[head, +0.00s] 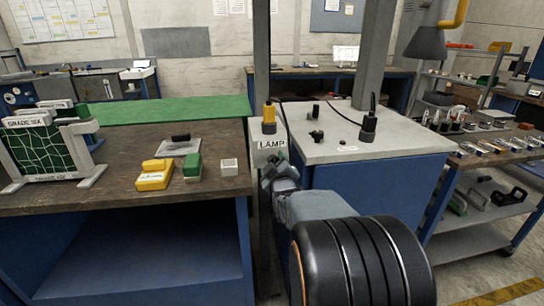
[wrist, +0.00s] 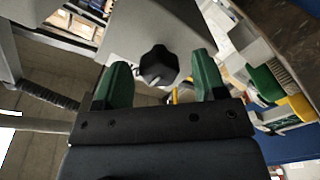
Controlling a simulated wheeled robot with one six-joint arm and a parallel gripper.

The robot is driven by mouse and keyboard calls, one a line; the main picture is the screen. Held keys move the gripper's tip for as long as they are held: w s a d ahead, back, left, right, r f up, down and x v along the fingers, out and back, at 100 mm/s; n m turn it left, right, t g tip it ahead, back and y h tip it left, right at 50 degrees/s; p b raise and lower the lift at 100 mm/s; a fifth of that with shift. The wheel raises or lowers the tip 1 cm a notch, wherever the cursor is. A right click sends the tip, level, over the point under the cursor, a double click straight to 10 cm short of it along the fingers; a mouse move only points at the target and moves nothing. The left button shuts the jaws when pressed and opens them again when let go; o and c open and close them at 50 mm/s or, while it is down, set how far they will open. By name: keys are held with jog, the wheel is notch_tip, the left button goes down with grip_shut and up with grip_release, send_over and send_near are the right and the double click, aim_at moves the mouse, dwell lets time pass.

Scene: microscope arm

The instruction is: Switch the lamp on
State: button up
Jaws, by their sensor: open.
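The lamp box (head: 270,152), light grey and marked LAMP, is fixed to a post at the front left of the grey-topped cabinet. My gripper (head: 279,182) is just below the box in the head view, and hides part of it. In the wrist view the box (wrist: 130,33) shows a black lobed knob (wrist: 158,65) on its face. My gripper's two green fingers are open, one on each side of the knob. Gaps show on both sides, and I cannot tell how deep the knob sits between the fingers.
A yellow-and-black fitting (head: 269,113) stands above the box. The grey cabinet top (head: 370,150) carries small black parts and cables.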

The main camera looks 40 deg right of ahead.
jog(key=shift+x, duration=0.95)
jog(key=shift+d, duration=0.1)
jog(key=c, duration=0.9)
